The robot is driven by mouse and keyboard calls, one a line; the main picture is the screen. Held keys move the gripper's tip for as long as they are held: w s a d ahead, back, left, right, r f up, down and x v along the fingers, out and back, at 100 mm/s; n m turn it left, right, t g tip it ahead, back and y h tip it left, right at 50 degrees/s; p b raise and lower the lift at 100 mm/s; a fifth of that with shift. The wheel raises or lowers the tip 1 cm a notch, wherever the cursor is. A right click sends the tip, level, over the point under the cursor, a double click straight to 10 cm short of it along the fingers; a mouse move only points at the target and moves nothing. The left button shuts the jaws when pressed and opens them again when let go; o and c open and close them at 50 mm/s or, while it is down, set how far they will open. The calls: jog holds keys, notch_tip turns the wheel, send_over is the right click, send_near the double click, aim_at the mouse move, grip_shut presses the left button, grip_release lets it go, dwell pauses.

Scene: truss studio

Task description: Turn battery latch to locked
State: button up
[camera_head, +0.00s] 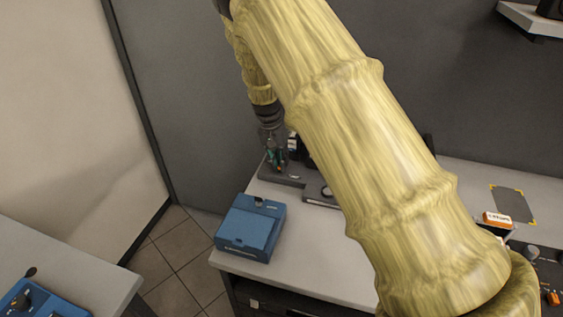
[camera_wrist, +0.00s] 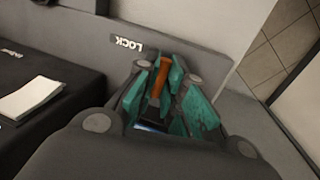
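The battery latch shows in the wrist view as an orange lever (camera_wrist: 159,82), standing between my gripper's teal fingers. My gripper (camera_wrist: 162,80) is around the lever, with the right finger close beside it; whether both pads press on it is not clear. White "LOCK" lettering (camera_wrist: 128,42) is on the grey latch base (camera_wrist: 205,47), upside down in this view, to the left of the lever's upper end. In the head view my gripper (camera_head: 276,160) is down at the grey base (camera_head: 293,177) at the table's back left; my arm hides part of that area.
A blue box (camera_head: 250,228) stands on the table's (camera_head: 330,255) left front corner. A black block with a white label (camera_wrist: 30,97) lies left of the latch in the wrist view. An orange-and-white item (camera_head: 497,220) and a control panel are at right. Another table (camera_head: 85,262) stands at left.

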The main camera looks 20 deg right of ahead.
jog(key=o, duration=0.5)
jog(key=shift+s+a+f, duration=0.3)
jog(key=shift+s+f, duration=0.05)
jog(key=shift+c, duration=0.2)
jog(key=shift+w+d+r, duration=0.1)
jog(key=shift+r, duration=0.05)
jog(key=shift+d, duration=0.1)
jog(key=shift+r, duration=0.15)
notch_tip(320, 180, up, 12)
jog(key=w+a, duration=0.1)
jog(key=a, duration=0.1)
jog(key=shift+w+f, duration=0.15)
jog(key=shift+f, duration=0.1)
